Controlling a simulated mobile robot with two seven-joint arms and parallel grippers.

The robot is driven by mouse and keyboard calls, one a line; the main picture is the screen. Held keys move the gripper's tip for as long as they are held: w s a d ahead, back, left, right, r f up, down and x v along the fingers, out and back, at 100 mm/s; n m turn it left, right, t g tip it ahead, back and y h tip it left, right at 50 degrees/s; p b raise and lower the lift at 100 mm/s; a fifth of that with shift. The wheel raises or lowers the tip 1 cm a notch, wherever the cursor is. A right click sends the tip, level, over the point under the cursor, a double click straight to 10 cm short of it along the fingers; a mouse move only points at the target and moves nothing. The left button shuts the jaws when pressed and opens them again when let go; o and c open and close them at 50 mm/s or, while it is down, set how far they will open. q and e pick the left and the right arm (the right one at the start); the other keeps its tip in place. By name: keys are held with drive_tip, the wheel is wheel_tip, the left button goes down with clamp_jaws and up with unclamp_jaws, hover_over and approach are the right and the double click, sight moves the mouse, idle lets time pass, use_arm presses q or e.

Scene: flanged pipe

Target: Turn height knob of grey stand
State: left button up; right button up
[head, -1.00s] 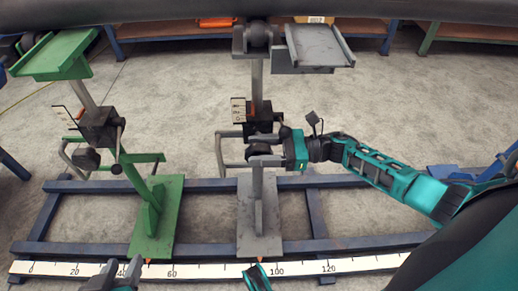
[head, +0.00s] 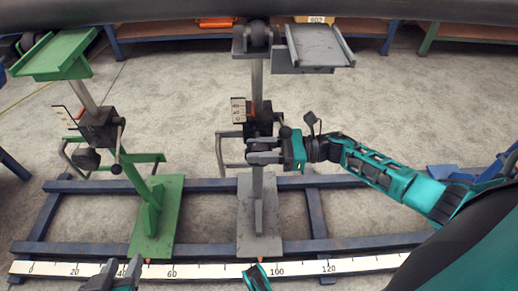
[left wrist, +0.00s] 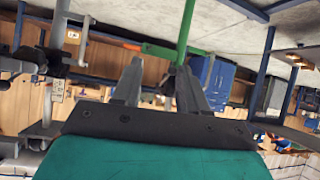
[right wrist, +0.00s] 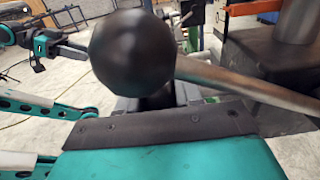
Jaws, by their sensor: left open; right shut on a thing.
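The grey stand (head: 257,210) stands upright on the floor frame, with a grey cradle (head: 315,50) on top and a black clamp block with a small scale plate (head: 238,110) on its post. My right gripper (head: 264,151) is shut on the height knob just below the block; its fingers largely hide the knob.
A green stand (head: 153,215) with its own knob stands to the left. Both stands rest on a blue frame (head: 205,187) behind a white ruler strip (head: 200,269). A large dark pipe (head: 200,9) crosses overhead. Floor between the stands is mostly clear.

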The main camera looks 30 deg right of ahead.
drive_tip(key=shift+f+y+b, duration=0.25)
drive_tip(key=shift+y+b, duration=0.05)
drive_tip(key=shift+b, duration=0.35)
drive_tip(key=shift+d+t+y, duration=0.1)
drive_tip(key=shift+t+y, duration=0.2)
drive_tip(key=shift+t, duration=0.1)
drive_tip(key=shift+d+r+t+y+b, duration=0.1)
drive_tip(key=shift+t+y+b, duration=0.25)
drive_tip(key=shift+y, duration=0.35)
drive_tip(key=shift+s+d+t+y, duration=0.1)
drive_tip(key=shift+t+y, duration=0.15)
drive_tip(key=shift+y, duration=0.45)
drive_tip(key=shift+s+d+t+y, duration=0.15)
drive_tip(key=shift+t+y, duration=0.25)
drive_tip(key=shift+y, duration=0.5)
use_arm(q)
drive_tip(key=shift+w+d+f, duration=0.15)
drive_tip(key=shift+d+f, duration=0.15)
drive_tip(key=shift+f, duration=0.05)
drive_tip(key=shift+f, duration=0.1)
drive_tip(key=shift+s+f, duration=0.1)
drive_tip(key=shift+s, duration=0.1)
